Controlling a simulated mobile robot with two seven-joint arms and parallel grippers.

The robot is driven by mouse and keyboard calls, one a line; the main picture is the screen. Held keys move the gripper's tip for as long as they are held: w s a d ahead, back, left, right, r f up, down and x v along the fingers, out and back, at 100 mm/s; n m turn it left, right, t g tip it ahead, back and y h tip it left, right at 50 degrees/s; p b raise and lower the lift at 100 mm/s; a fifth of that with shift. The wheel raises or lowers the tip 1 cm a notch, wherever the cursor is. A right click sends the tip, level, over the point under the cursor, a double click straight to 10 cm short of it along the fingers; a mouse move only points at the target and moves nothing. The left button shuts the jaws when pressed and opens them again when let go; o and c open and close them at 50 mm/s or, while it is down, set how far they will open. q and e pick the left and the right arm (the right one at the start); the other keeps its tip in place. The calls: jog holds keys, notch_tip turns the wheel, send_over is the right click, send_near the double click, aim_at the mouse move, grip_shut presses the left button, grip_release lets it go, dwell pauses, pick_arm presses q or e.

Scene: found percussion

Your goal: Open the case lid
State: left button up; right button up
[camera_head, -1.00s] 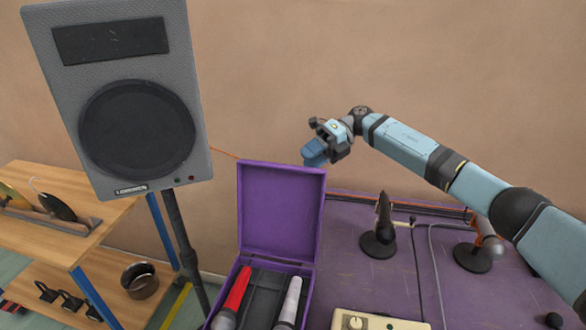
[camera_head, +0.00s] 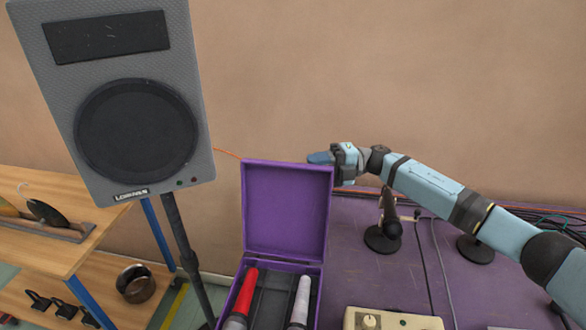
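The purple case (camera_head: 277,263) stands on the purple table with its lid (camera_head: 285,210) standing upright at the back, so the case is open. A red-headed microphone (camera_head: 245,292) and a white-headed microphone (camera_head: 302,300) lie in its dark inside. My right gripper (camera_head: 322,158) is at the lid's upper right corner, by the top edge, with its blue fingers pointing left. I cannot tell whether it touches the lid or whether its fingers are apart. My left gripper is not in view.
A large grey speaker (camera_head: 125,95) on a black stand rises left of the case. Microphone stands (camera_head: 382,238) and cables are on the table (camera_head: 450,275) at the right. A cream box (camera_head: 390,318) sits right of the case. A wooden shelf (camera_head: 60,245) stands at the left.

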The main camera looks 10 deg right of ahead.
aim_at(293, 170)
jog(key=a, duration=0.5)
jog(key=shift+a, duration=0.35)
jog(key=shift+r, duration=0.1)
grip_shut()
